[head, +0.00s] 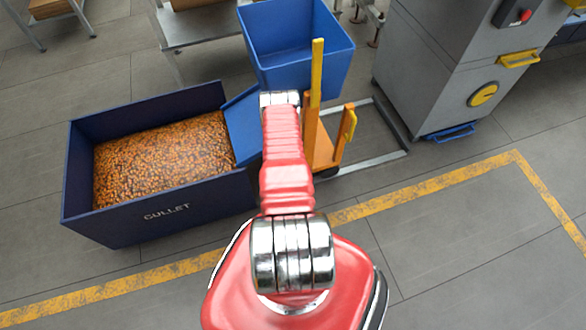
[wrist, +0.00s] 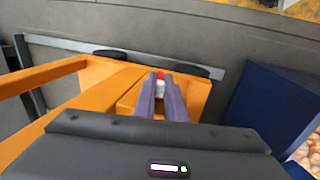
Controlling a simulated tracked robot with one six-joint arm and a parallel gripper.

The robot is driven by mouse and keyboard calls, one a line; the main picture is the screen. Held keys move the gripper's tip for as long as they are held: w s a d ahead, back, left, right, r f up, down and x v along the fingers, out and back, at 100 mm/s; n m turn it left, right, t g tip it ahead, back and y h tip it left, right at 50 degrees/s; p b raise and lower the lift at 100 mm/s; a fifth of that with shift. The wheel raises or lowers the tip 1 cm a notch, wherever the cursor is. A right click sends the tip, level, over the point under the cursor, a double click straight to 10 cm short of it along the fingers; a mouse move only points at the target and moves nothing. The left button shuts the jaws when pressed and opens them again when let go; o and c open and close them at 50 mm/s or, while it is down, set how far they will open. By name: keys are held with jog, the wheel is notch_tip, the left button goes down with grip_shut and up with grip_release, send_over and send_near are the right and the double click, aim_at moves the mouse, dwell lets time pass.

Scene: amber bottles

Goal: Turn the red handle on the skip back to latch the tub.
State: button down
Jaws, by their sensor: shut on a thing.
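The skip's blue tub (head: 300,55) stands open-topped at the upper middle of the head view, and the part of its inside that shows looks empty. Its orange frame (head: 321,140) is below it, partly behind my red arm. The frame also fills the middle of the wrist view (wrist: 85,85). My gripper (wrist: 163,82) is shut on the red handle (wrist: 161,75), of which only a small red end and a pale part show between the fingers. My arm hides the handle and fingers in the head view. The latch itself cannot be made out.
A navy bin (head: 150,215) marked CULLET, full of amber pieces, stands left of the skip, with a blue sloped panel (head: 243,125) at its right end. A grey machine (head: 440,70) stands at right. Floor is clear around the yellow line (head: 430,187).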

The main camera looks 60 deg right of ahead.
jog(key=shift+s+d+t+y, duration=0.2)
jog(key=shift+t+y, duration=0.7)
dwell(0.4)
jog(key=c, duration=1.8)
grip_release()
jog(key=shift+r, duration=0.1)
jog(key=shift+s+r, duration=0.1)
jog(key=shift+r, duration=6.7)
